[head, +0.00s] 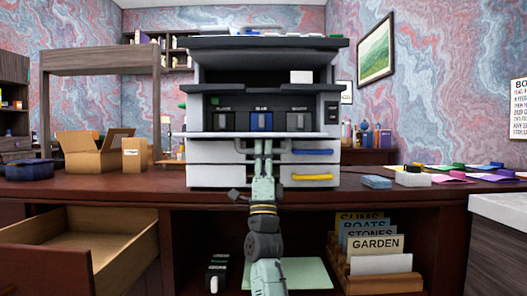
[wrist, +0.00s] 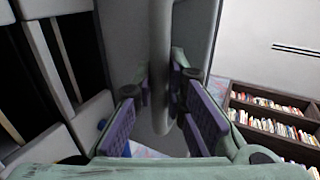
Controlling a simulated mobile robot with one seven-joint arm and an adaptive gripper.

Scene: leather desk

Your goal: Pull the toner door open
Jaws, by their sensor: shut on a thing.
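The toner door (head: 210,135) of the grey-and-white printer (head: 205,178) is swung down and shows nearly edge-on in the head view. Above it, the bay is exposed, with a dark, a blue and a grey cartridge (head: 262,121). My gripper (head: 263,148) is just under the door, shut on its handle (head: 240,148). In the wrist view, the grey bar of the handle (wrist: 160,50) runs between the purple pads of my gripper (wrist: 158,112), with the grey door panel (wrist: 121,45) behind it. My gripper hides the middle of the handle in the head view.
Paper drawers with a blue handle (head: 313,152) and a yellow handle (head: 312,177) lie below the door. An open box (head: 90,157) and blue bin (head: 29,169) are left. A blue sponge-like block (head: 377,182) is right. An open desk drawer (head: 90,250) juts out at lower left.

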